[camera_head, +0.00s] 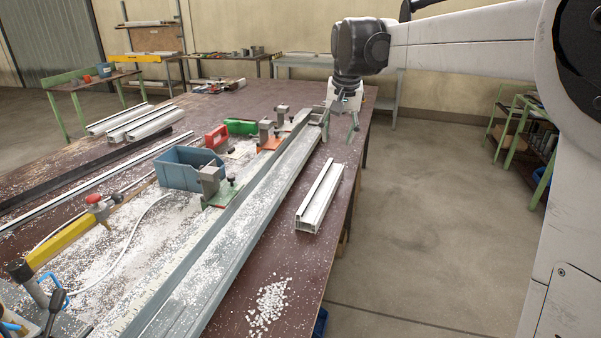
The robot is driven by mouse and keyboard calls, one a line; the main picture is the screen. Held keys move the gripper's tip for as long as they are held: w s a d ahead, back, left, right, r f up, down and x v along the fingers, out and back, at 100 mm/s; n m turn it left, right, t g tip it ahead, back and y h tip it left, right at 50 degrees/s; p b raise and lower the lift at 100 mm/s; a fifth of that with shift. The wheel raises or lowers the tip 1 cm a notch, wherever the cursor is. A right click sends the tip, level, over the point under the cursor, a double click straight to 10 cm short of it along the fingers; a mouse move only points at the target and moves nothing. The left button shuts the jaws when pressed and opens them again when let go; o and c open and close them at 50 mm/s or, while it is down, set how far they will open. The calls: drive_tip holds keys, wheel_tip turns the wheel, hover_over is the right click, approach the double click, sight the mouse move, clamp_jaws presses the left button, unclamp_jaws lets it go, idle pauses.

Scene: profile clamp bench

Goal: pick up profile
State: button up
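A short white profile (321,195) lies on the brown bench top, to the right of the long grey clamp rail (262,190) and near the bench's right edge. Its near end shows a hollow section. My gripper (339,130) points down beyond the profile's far end, near the far end of the rail. Its two fingers are spread apart and nothing shows between them. It looks apart from the profile.
Clamps, a blue bin (190,168), a red tool (216,137) and a green one (240,127) stand left of the rail. More white profiles (140,123) lie at the back left. White chips (268,305) litter the front. Bench around the profile is clear.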

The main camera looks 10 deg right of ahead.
drive_tip(key=w+f+m+g+p, duration=0.1)
drive_tip(key=w+f+p, duration=0.15)
drive_tip(key=w, duration=0.95)
drive_tip(key=m+g+p, duration=0.2)
hover_over(317, 182)
wheel_tip(317, 182, down, 11)
wheel_tip(317, 182, down, 14)
drive_tip(key=shift+w+r+p, duration=0.1)
drive_tip(key=shift+r+p, duration=0.15)
drive_tip(key=shift+p, duration=0.05)
clamp_jaws()
